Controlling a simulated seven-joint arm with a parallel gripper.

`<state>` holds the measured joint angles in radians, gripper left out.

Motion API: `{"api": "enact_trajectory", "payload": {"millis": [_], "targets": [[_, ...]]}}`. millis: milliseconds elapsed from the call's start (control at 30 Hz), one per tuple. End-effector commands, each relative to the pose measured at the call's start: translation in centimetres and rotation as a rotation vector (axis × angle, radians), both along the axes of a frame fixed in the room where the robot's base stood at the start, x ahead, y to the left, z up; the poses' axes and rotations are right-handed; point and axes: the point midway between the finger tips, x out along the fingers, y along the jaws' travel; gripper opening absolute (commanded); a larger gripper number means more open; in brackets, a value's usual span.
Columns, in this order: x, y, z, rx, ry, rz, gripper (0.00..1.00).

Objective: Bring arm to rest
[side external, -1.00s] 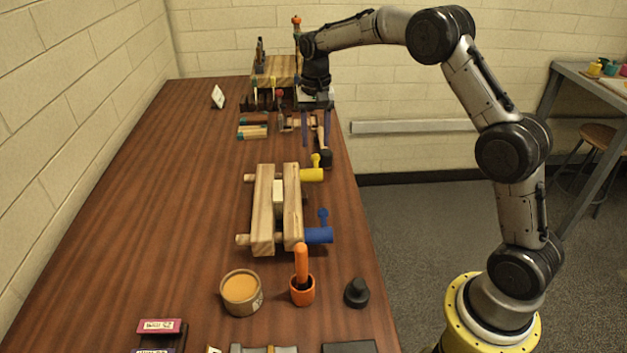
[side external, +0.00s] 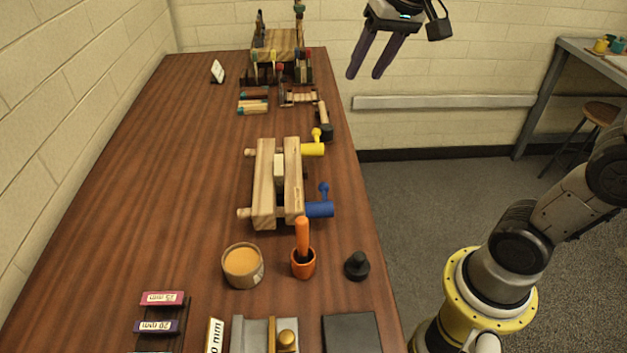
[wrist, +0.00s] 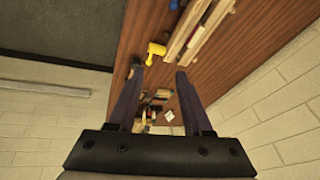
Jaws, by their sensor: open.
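My gripper (side external: 366,77) is open and empty, with its two dark fingers apart. In the side external view it is high at the top, in front of the back wall and to the right of the table's far end. In the wrist view the gripper (wrist: 157,72) also shows nothing between its fingers up close. The middle links of my arm are out of the side external view.
On the wooden table (side external: 160,200) stand a wooden clamp vise (side external: 265,185), an orange-filled tub (side external: 243,268), an orange-handled tool in a cup (side external: 303,262) and a black knob-like piece (side external: 357,266). A tool rack (side external: 278,50) is at the far end.

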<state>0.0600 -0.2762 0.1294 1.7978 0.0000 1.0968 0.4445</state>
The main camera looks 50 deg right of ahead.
Motion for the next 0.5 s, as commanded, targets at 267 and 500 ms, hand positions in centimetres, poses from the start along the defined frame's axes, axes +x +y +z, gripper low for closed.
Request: {"api": "enact_trajectory", "payload": {"millis": [267,500], "targets": [[-11.8,1.8,-3.1,-0.088,-0.112,0.224,0.5],[-16.4,2.0,-8.9,-0.158,-0.092,0.388,0.5]]}}
